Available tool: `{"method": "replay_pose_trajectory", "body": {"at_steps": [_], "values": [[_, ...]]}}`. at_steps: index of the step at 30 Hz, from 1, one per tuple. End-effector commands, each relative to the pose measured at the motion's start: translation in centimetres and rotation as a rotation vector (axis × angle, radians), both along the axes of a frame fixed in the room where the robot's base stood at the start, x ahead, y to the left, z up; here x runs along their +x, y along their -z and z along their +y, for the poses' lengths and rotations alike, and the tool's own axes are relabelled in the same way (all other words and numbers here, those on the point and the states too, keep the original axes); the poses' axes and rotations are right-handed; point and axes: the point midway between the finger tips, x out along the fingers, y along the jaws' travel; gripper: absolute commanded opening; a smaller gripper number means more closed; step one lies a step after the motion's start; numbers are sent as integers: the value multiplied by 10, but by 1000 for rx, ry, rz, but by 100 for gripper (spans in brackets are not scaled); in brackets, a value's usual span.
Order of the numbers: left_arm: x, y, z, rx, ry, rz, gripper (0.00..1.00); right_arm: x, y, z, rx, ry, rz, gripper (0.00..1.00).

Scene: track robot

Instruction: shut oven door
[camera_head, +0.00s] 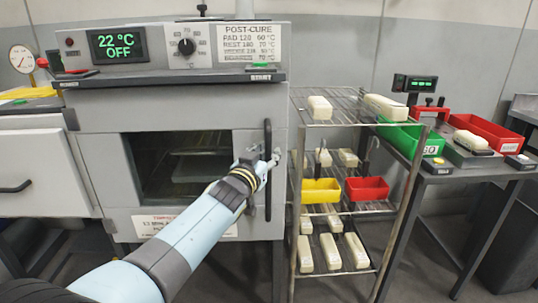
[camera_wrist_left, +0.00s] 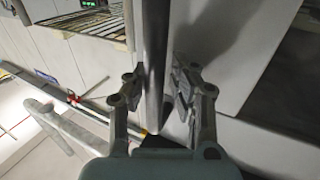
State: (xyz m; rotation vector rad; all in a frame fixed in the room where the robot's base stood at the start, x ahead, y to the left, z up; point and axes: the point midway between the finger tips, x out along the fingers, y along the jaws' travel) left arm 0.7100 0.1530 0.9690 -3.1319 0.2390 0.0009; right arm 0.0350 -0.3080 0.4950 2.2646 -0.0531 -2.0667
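The grey oven (camera_head: 180,50) stands at left centre in the head view. Its door (camera_head: 100,165) has a dark window and looks about flush with the front; I cannot tell whether it is fully closed. A dark vertical handle (camera_head: 267,140) is on the door's right side. My left gripper (camera_head: 262,162) is at the handle, partly hiding it. In the left wrist view the handle (camera_wrist_left: 155,50) runs between the fingers of my left gripper (camera_wrist_left: 157,85), which are apart with a gap visible beside the bar. My right gripper is not in view.
A wire rack (camera_head: 330,210) with pale blocks, a yellow bin (camera_head: 321,191) and a red bin (camera_head: 367,189) stands close to the right of the oven. A table with a green bin (camera_head: 410,138) is farther right. A white drawer cabinet (camera_head: 40,170) adjoins at left.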

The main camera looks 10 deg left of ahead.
Motion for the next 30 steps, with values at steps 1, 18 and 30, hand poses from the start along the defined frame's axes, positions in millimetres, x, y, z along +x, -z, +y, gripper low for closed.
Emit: {"method": "replay_pose_trajectory", "body": {"at_steps": [1, 18, 30], "values": [[0, 0, 0, 0, 0, 0, 31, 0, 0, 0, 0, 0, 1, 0], [-18, 2, 1, 0, 4, 0, 40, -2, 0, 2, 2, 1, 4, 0], [-85, 1, 12, 2, 0, 0, 40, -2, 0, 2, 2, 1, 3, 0]]}}
